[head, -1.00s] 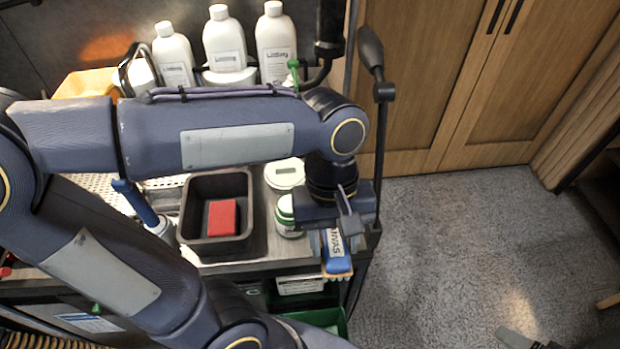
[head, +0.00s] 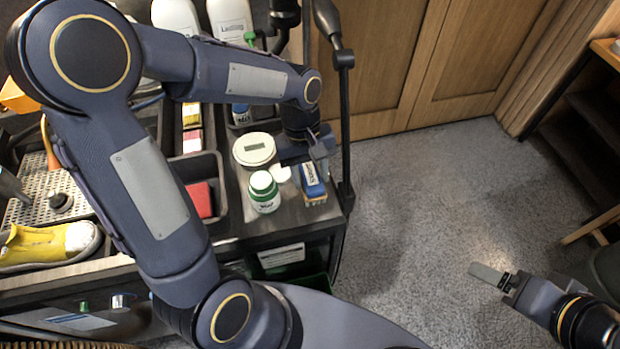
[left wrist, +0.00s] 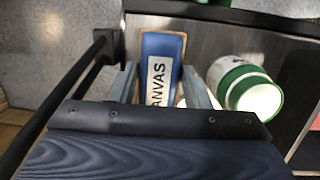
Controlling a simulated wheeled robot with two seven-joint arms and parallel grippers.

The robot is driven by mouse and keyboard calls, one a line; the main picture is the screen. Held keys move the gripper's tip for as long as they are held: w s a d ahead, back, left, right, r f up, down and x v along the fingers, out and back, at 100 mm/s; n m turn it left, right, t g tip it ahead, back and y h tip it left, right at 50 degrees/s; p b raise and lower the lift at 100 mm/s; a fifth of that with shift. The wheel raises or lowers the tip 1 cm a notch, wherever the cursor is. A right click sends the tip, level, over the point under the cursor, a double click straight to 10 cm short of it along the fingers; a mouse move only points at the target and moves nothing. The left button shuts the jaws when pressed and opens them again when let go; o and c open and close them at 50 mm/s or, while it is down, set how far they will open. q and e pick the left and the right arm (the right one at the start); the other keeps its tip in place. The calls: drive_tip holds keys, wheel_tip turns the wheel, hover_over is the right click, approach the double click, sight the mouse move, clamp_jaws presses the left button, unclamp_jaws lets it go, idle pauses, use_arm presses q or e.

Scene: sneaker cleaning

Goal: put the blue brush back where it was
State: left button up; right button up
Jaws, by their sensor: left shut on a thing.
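The blue brush (head: 311,181) with a white label and tan bristles is at the right end of the cart top. My left gripper (head: 310,165) is shut on it. In the left wrist view, the brush (left wrist: 161,70) lies between the two fingers (left wrist: 160,92), and its label reads "CANVAS". Its bristles face down; I cannot tell whether they touch the cart top. My right gripper (head: 491,274) is at the lower right, over the floor, away from the cart. Its jaws are too unclear to judge.
A black tray holds a red block (head: 200,199). A yellow shoe (head: 48,246) is at the left. A black post (head: 345,130) rises at the cart's right edge.

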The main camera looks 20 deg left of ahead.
sight(310, 183)
use_arm(q)
drive_tip(key=shift+w+f, duration=0.15)
drive_tip(key=shift+f, duration=1.6)
drive_tip(key=shift+f, duration=0.1)
drive_tip(key=shift+f, duration=0.15)
drive_tip(key=o, duration=1.3)
